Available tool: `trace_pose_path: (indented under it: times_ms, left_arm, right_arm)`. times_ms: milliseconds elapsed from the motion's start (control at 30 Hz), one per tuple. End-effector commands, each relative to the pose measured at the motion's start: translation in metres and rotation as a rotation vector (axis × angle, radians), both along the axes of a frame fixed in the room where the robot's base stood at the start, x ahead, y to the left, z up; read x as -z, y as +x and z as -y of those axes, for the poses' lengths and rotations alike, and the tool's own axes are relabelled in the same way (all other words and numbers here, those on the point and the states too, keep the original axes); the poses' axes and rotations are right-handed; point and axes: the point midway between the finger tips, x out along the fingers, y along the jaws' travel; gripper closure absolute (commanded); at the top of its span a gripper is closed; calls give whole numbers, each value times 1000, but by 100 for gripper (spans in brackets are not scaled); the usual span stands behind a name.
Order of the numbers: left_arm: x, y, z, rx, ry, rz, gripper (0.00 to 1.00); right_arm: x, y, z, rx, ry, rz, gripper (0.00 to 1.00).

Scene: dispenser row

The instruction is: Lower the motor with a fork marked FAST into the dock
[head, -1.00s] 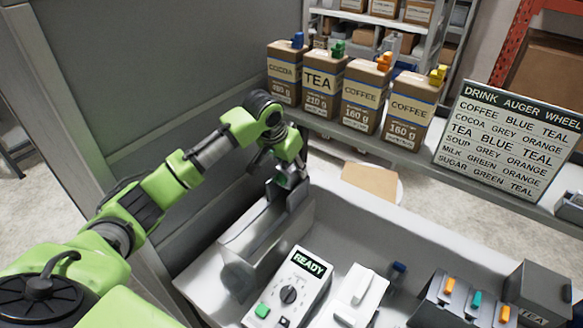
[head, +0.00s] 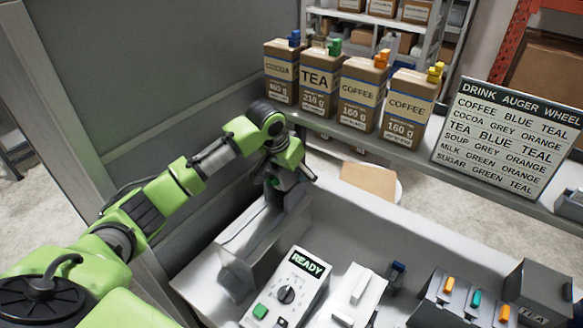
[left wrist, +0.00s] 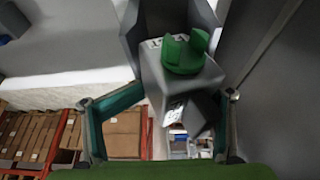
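In the head view my left gripper (head: 284,165) is above a dark grey bracket-like dock (head: 291,196) at the back of a grey housing. Dark upright walls (left wrist: 143,25) flank the fork in the wrist view. Contact between motor and dock is hidden. My right gripper is out of view.
A control box reading READY (head: 300,283) stands in front, beside a white switch block (head: 357,300). Coloured levers (head: 448,286) are at the right. COCOA, TEA and COFFEE boxes (head: 320,80) and a sign (head: 505,140) line the shelf behind.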

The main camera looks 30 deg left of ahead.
Motion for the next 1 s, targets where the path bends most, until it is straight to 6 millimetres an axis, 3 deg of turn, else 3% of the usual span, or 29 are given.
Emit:
trace_pose_path:
  times_ms: [33, 167, 367, 467, 800, 1000]
  left_arm:
    - [16, -8, -5, -6, 12, -36, 45]
    - [15, -8, -7, -8, 17, -32, 45]
    - [9, -10, -10, -11, 22, -33, 45]
    - [-4, -14, -10, -11, 23, -28, 45]
    - [-77, -38, -4, -4, 16, -9, 45]
    - [-103, -48, -1, 0, 12, -4, 45]
  right_arm:
    - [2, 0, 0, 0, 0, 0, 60]
    - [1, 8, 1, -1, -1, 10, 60]
    - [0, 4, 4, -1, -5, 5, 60]
    - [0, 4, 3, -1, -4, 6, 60]
    - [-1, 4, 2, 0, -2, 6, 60]
    - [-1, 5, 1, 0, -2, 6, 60]
